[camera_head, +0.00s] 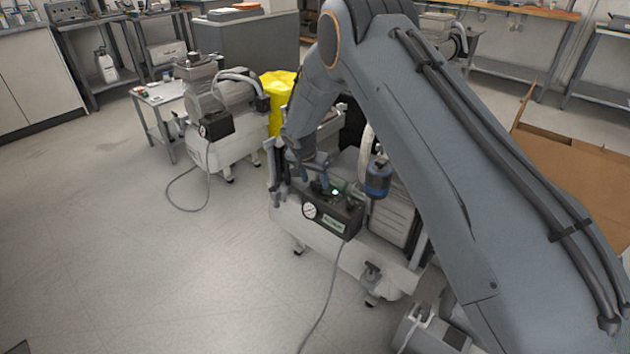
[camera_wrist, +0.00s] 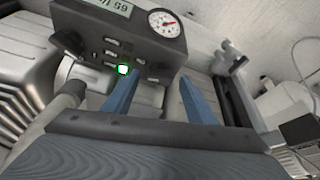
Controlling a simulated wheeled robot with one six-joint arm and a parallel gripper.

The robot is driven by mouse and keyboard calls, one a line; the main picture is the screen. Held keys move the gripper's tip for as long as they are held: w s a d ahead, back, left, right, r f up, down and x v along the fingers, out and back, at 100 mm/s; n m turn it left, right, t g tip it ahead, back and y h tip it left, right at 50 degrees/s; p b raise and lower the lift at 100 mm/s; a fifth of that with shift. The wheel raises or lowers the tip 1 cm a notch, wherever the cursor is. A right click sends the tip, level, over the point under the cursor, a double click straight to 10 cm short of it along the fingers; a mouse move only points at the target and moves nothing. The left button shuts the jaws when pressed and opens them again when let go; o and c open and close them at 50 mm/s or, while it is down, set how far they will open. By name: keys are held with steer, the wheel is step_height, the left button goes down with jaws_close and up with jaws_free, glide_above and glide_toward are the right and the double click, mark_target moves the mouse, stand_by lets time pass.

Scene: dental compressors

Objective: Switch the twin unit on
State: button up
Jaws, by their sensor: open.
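The near compressor (camera_head: 395,218), a white tank unit with a ribbed grey housing, stands below my arm. I cannot tell from its label whether it is the twin unit. Its dark control box (camera_head: 323,218) carries a round gauge, a pale label and a lit green lamp (camera_head: 335,192). The wrist view shows the box (camera_wrist: 108,30), gauge (camera_wrist: 165,23) and lit green lamp (camera_wrist: 123,69), with small dark controls around the lamp. My gripper (camera_head: 316,178) is open and empty at the box's top. In the wrist view its blue fingers (camera_wrist: 158,78) point at the panel, the left one beside the lamp.
A second compressor (camera_head: 222,125) with its own dark box stands behind to the left, beside a yellow bag (camera_head: 279,88). A cardboard box (camera_head: 575,170) is at the right. A blue-grey canister (camera_head: 378,178) stands close right of the control box. Floor at left is clear apart from cables.

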steer(key=v, duration=0.7)
steer(key=shift+r, duration=0.15)
steer(key=shift+s, duration=0.1)
steer(key=shift+c, duration=0.6)
